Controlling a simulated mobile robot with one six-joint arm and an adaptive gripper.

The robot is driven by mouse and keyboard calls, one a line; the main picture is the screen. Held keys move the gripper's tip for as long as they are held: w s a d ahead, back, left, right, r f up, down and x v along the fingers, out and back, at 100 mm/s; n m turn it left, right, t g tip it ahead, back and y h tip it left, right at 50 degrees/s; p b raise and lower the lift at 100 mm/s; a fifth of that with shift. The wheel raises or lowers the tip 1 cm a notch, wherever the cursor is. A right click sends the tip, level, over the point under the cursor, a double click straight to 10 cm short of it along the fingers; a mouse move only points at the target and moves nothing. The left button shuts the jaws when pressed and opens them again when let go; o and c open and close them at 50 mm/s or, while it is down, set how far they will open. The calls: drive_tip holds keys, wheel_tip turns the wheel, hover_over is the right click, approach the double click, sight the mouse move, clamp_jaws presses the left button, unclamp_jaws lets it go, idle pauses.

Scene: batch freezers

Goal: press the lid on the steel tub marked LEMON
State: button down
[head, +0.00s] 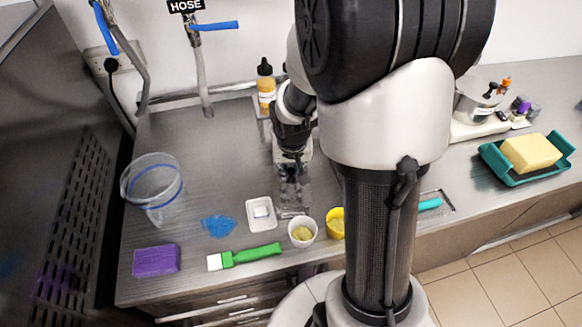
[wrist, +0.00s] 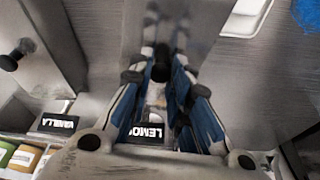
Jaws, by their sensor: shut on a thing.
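My gripper (wrist: 160,82) is shut on the black knob (wrist: 160,68) of a steel lid (wrist: 160,20). The LEMON label (wrist: 147,132) shows between the fingers, upside down in the wrist view, on the tub under the lid. The fingers hide much of the lid and tub, so I cannot tell whether the lid sits fully down on the rim. In the head view my gripper (head: 292,158) points down over a blurred steel shape (head: 293,195) on the counter.
A VANILLA label (wrist: 57,122) shows at left in the wrist view, with another black knob (wrist: 14,56) near it. A white dish (head: 261,213), a paper cup (head: 302,232), a green brush (head: 245,256) and a clear jug (head: 153,190) stand around. The counter's back left is clear.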

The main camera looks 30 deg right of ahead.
drive_tip(key=c, duration=1.4)
unclamp_jaws()
drive_tip(key=shift+o, duration=0.2)
drive_tip(key=o, duration=0.4)
drive_tip(key=shift+r, duration=0.15)
drive_tip(key=shift+r+p, duration=2.7)
drive_tip(key=shift+r, duration=0.7)
